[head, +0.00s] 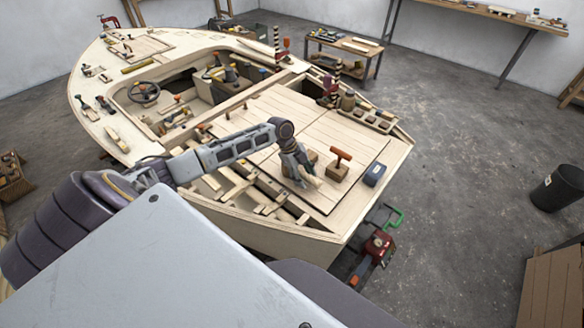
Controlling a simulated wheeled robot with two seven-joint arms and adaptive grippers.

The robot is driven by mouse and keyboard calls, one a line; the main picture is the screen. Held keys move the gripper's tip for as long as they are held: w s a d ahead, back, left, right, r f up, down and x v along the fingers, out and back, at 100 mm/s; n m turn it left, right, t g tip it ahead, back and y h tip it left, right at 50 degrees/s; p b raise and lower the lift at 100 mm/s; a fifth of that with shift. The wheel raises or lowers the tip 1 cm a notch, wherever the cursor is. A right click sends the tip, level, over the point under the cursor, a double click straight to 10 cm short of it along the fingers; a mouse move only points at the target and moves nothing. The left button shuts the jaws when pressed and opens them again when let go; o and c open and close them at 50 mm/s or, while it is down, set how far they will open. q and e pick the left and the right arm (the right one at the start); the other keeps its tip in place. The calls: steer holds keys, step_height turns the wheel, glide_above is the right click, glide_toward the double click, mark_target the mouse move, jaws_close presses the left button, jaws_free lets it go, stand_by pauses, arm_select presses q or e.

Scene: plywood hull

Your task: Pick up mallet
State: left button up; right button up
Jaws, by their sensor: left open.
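What looks like the mallet (342,154) has a reddish-orange crosspiece on a short shaft. It stands upright on or in a small wooden block (337,173) on the pale plank deck (290,112) at the stern of the plywood hull. My left gripper (312,181) points down over the deck just left of that block, open and apart from the mallet. Behind its fingers is another small brown wooden block, partly hidden. My right gripper is out of view.
A dark blue box (375,174) sits right of the mallet near the deck edge. Open framing (232,190) with loose wood strips lies left of my gripper. A red motor-like unit (378,243) hangs off the stern. A low tool cart (345,47) stands beyond the hull.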

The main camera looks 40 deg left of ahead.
mark_target(305, 174)
arm_select(q)
jaws_close()
stand_by(0.4)
steer(key=shift+r, duration=0.15)
steer(key=shift+r+b, duration=0.45)
steer(key=shift+r, duration=4.5)
steer(key=shift+d+f, duration=0.1)
steer(key=shift+f, duration=0.1)
